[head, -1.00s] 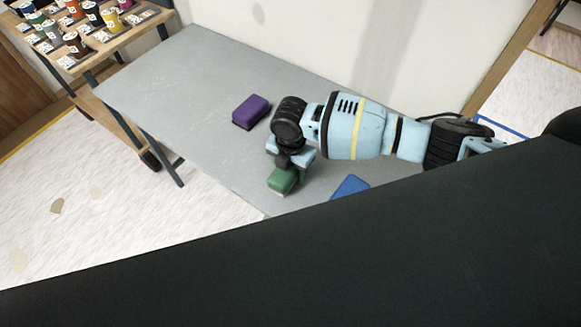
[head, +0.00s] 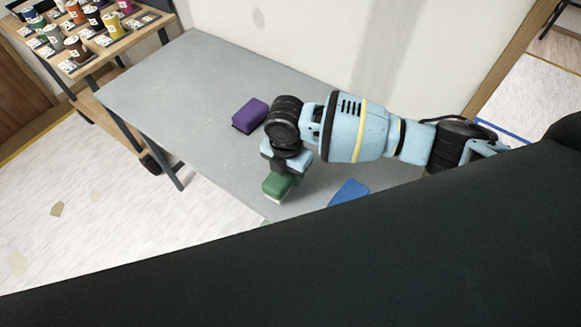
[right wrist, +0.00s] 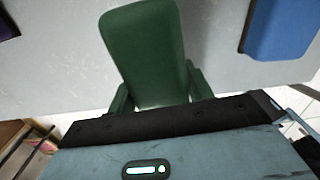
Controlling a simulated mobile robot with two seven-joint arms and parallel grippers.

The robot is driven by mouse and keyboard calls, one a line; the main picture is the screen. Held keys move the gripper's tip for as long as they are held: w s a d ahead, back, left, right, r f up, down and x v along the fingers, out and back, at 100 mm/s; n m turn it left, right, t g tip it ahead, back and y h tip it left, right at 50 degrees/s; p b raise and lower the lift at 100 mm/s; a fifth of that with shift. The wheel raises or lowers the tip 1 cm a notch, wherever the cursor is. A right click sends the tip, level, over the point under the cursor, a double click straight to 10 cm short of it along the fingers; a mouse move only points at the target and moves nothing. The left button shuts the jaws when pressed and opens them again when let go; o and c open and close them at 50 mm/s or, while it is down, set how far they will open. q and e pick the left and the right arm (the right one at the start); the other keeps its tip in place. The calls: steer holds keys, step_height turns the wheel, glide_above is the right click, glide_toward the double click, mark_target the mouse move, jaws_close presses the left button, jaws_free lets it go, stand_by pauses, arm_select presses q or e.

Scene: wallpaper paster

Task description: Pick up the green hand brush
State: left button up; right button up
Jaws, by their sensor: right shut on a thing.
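The green hand brush (head: 277,186) is near the front edge of the grey table, with its pale underside showing along the near edge. My right gripper (head: 284,168) comes down over it from above and is shut on it. In the right wrist view the green brush (right wrist: 147,45) sits between the two fingers of my right gripper (right wrist: 160,92). I cannot tell for sure whether its underside is clear of the table. My left gripper is not in view.
A purple brush (head: 250,114) lies farther back on the grey table (head: 190,90). A blue brush (head: 349,193) lies to the right, partly hidden by a large black surface. A wooden cart (head: 90,50) with paint cups stands at the back left. The table's left part is clear.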

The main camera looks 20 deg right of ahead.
steer(key=s+a+r, duration=0.1)
steer(key=s+a, duration=0.7)
steer(key=s, duration=0.2)
steer(key=shift+s+r, duration=0.15)
steer(key=shift+s, duration=0.2)
steer(key=shift+a, duration=0.1)
